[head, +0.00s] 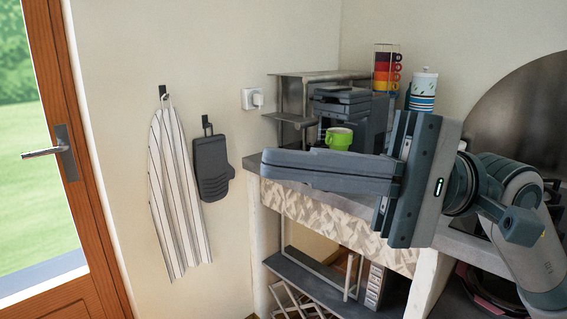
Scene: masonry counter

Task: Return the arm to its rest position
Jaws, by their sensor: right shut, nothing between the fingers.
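My right gripper (268,164) reaches in from the right, its fingers closed together and pointing left, with nothing between them. It is in front of the masonry counter (340,205), and its fingers cover part of the counter's front edge. The arm behind it bends down toward the lower right corner. My left gripper does not show.
A green cup (339,138) stands at a dark coffee machine (345,106) on the counter. A striped canister (423,92) and a rack of stacked cups (387,72) are behind. A striped towel (178,190) hangs on the wall. The space left of the gripper is clear.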

